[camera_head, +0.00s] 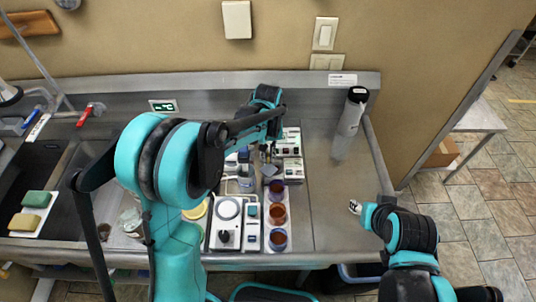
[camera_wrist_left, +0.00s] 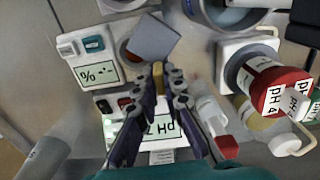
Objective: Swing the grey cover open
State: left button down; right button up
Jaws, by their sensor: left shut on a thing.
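The grey cover (camera_wrist_left: 152,40) is a small square flap in the left wrist view. It stands tilted beside a round opening with a brown ring, on a white device with a "%" display (camera_wrist_left: 97,74). My left gripper (camera_wrist_left: 165,70) is shut on the cover near its lower edge. In the head view the left gripper (camera_head: 268,164) is over the back of the white instruments, and my arm partly hides that area.
A red-capped bottle marked pH 4 (camera_wrist_left: 275,85) stands close to the right in the wrist view. Reddish-brown cups (camera_head: 277,213) stand in a row in front. A grey cylinder with a black top (camera_head: 349,122) stands at the back right. The right side of the counter (camera_head: 335,225) is largely clear.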

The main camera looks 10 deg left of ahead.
aim_at(268, 154)
pick_arm(q)
jog(key=shift+m, duration=1.6)
jog(key=c, duration=1.6)
grip_release()
jog(key=shift+r, duration=0.1)
notch_tip(268, 154, up, 12)
jog(key=shift+f, duration=0.1)
